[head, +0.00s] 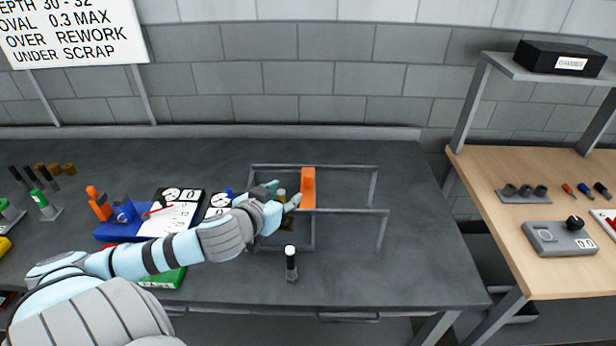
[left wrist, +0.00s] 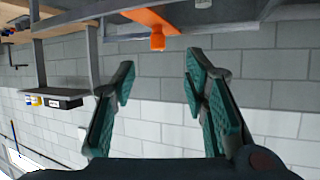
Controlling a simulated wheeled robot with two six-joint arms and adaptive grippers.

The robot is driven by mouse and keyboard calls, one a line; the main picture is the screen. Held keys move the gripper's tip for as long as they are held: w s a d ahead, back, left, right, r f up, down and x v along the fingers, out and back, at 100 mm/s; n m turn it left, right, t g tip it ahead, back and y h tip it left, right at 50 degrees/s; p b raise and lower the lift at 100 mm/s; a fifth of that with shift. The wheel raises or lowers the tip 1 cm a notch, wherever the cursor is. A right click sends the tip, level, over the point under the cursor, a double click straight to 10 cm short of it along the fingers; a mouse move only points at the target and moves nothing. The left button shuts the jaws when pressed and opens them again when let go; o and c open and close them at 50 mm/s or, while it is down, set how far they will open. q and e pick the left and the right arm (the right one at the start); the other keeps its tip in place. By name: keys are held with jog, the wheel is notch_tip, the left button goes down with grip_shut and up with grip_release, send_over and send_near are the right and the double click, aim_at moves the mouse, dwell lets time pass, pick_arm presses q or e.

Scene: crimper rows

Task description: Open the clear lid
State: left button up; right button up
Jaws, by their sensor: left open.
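The clear lid (head: 345,211) shows as a thin grey frame on the dark bench, see-through. It looks lowered, but its transparency makes this hard to tell. An orange handle (head: 308,187) stands at its middle; it also shows at the top of the left wrist view (left wrist: 157,40). My left gripper (head: 283,196) is just left of the orange handle, apart from it. In the left wrist view the teal-padded fingers (left wrist: 158,88) are spread wide with nothing between them, and the handle lies beyond their tips. My right gripper is not in view.
A dark cylinder with a white top (head: 290,262) stands in front of the lid frame. The bench right of the frame is clear. A wooden side table (head: 540,230) with a shelf stands at right.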

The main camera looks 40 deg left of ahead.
aim_at(307, 177)
pick_arm(q)
jog(key=x, duration=0.4)
jog(key=r+x, duration=0.1)
jog(key=x, duration=0.9)
jog(key=shift+w, duration=0.5)
jog(key=shift+r, duration=0.1)
jog(key=shift+s, duration=0.1)
grip_shut()
